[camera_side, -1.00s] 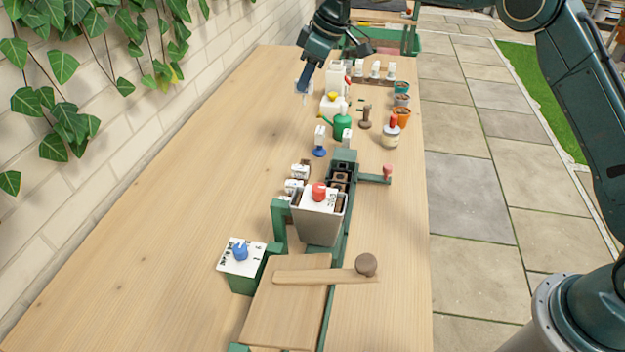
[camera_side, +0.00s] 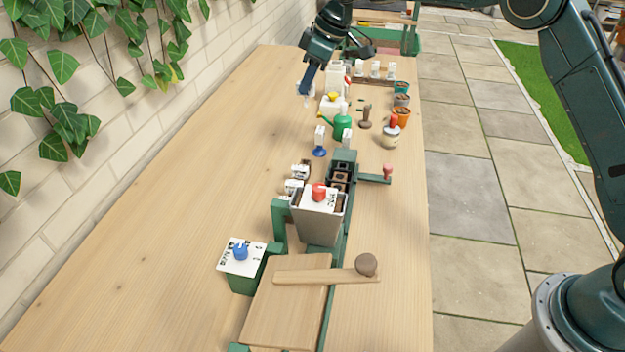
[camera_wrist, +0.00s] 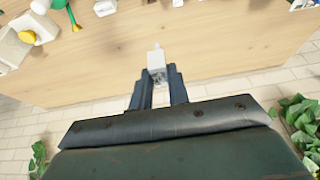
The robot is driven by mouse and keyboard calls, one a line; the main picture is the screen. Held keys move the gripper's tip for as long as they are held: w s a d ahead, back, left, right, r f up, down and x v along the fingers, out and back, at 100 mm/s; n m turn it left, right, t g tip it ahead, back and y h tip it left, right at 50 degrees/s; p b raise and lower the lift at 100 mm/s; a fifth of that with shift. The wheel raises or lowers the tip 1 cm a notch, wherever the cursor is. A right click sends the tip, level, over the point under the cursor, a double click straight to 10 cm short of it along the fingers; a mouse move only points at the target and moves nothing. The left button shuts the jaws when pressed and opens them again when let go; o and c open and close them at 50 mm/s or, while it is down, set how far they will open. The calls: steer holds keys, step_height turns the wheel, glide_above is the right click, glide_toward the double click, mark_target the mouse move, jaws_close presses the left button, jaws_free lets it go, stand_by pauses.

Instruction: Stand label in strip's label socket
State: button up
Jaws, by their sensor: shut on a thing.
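My gripper (camera_side: 304,88) is above the wooden bench near its back left edge. In the wrist view my gripper (camera_wrist: 157,82) is shut on a small white label (camera_wrist: 156,59), whose narrow tip points away from the fingers. In the side view the label is mostly hidden by the fingers. A row of dark square cells (camera_side: 341,178), which looks like the strip, sits in the green frame at mid-bench, well in front of my gripper. I cannot make out its label socket.
A white block with a yellow knob (camera_side: 331,99), a green watering can (camera_side: 342,122) and a blue-based white piece (camera_side: 319,150) stand near my gripper. A metal hopper (camera_side: 319,225) stands in front of the cells. The left bench is clear, bordered by a brick wall.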

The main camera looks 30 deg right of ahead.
steer(key=s+d+f, duration=0.4)
steer(key=s+f, duration=0.4)
steer(key=s, duration=0.1)
steer(key=shift+d, duration=0.35)
steer(key=shift+f, duration=0.3)
steer(key=shift+f, duration=2)
steer(key=shift+f, duration=1.8)
stand_by(1.5)
steer(key=o, duration=1.3)
steer(key=shift+r, duration=0.15)
